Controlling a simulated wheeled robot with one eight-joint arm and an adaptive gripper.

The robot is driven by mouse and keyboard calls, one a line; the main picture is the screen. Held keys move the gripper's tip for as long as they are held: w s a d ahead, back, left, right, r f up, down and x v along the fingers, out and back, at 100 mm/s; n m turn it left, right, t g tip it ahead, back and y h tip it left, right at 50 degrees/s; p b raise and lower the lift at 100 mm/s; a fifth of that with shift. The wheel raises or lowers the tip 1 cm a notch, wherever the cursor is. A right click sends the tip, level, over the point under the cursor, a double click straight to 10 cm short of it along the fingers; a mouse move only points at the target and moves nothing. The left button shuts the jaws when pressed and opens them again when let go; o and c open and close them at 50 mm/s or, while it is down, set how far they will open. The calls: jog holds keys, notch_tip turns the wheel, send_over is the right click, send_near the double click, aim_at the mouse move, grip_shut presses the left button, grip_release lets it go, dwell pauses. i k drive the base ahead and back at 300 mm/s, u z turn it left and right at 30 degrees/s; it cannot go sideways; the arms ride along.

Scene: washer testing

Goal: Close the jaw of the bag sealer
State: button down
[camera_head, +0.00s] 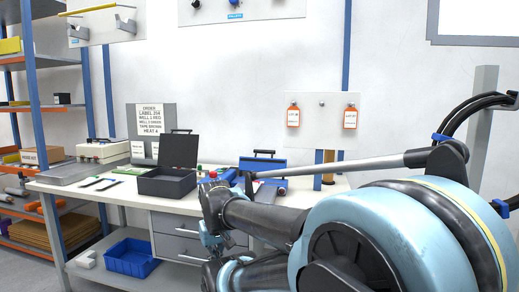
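I cannot tell for sure which object is the bag sealer. A blue device with a black handle (262,163) stands at the back right of the workbench, partly hidden behind my arm. A pale boxy device with dark handles (103,149) stands at the back left of the bench. The state of a sealer jaw cannot be made out. My arm fills the lower right and reaches toward the bench's front right. Its dark and light-blue end parts are near the bench edge; the gripper's fingers are not clearly distinguishable, and I see nothing held.
A dark open-lidded case (166,187) sits mid-bench on the workbench (112,193). A sign board (151,119) stands behind it. A blue bin (131,258) lies on the lower shelf. Orange shelving (36,80) is at left. Two orange-white tags (293,116) hang on the wall panel.

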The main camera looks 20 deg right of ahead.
aim_at(255, 164)
jog(key=k, duration=1)
jog(key=z, duration=0.65)
jog(key=i, duration=0.9)
